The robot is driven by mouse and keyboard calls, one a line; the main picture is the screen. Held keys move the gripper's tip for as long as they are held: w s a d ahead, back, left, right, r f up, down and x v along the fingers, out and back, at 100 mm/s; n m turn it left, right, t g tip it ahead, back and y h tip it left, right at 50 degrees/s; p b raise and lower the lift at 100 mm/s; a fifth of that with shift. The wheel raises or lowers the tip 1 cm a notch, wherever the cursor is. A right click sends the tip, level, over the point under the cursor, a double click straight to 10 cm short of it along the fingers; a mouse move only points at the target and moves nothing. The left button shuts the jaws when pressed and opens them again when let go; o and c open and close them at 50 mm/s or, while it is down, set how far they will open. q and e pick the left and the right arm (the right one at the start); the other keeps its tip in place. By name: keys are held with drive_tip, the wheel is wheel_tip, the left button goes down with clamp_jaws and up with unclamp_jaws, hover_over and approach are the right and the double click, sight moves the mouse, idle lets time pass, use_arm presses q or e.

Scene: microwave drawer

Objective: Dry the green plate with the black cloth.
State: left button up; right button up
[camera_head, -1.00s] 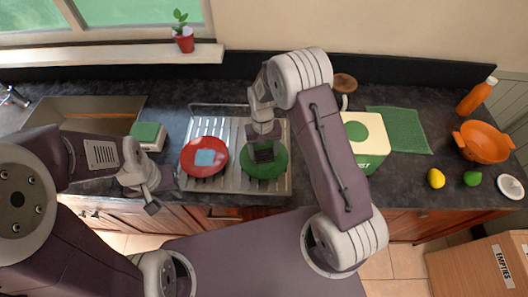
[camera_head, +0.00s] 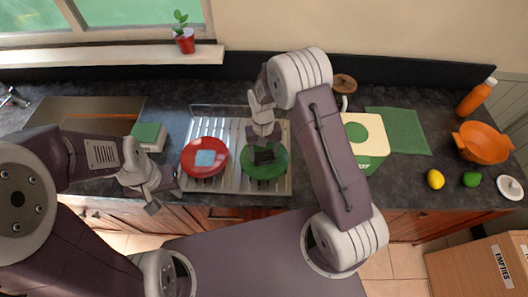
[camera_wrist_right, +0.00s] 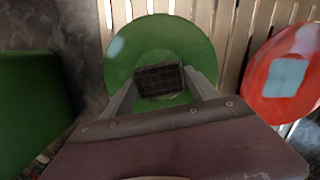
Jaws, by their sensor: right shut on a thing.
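The green plate (camera_head: 275,172) lies on the right part of the ribbed metal drying rack (camera_head: 222,187). It also shows in the right wrist view (camera_wrist_right: 185,42). The black cloth (camera_head: 264,155) is a small dark block over the plate's middle and shows in the right wrist view (camera_wrist_right: 158,80) between my fingers. My right gripper (camera_head: 264,143) is shut on the cloth from above; whether the cloth touches the plate is hard to tell. My left gripper (camera_head: 158,196) hangs at the counter's front edge, left of the rack, away from the plate; its jaws are too small to read.
A red plate (camera_head: 192,168) with a light-blue square (camera_head: 205,158) lies left of the green plate. A green and white box (camera_head: 367,138) stands right of the rack, near my right arm. A sink (camera_head: 85,112) and a green-topped block (camera_head: 147,134) are on the left.

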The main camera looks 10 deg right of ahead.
drive_tip(key=shift+s, duration=0.6)
drive_tip(key=shift+w, duration=0.85)
drive_tip(key=shift+s, duration=0.85)
drive_tip(key=shift+w, duration=0.8)
drive_tip(key=shift+s+p, duration=0.45)
drive_tip(key=shift+s, duration=0.3)
drive_tip(key=shift+w, duration=0.1)
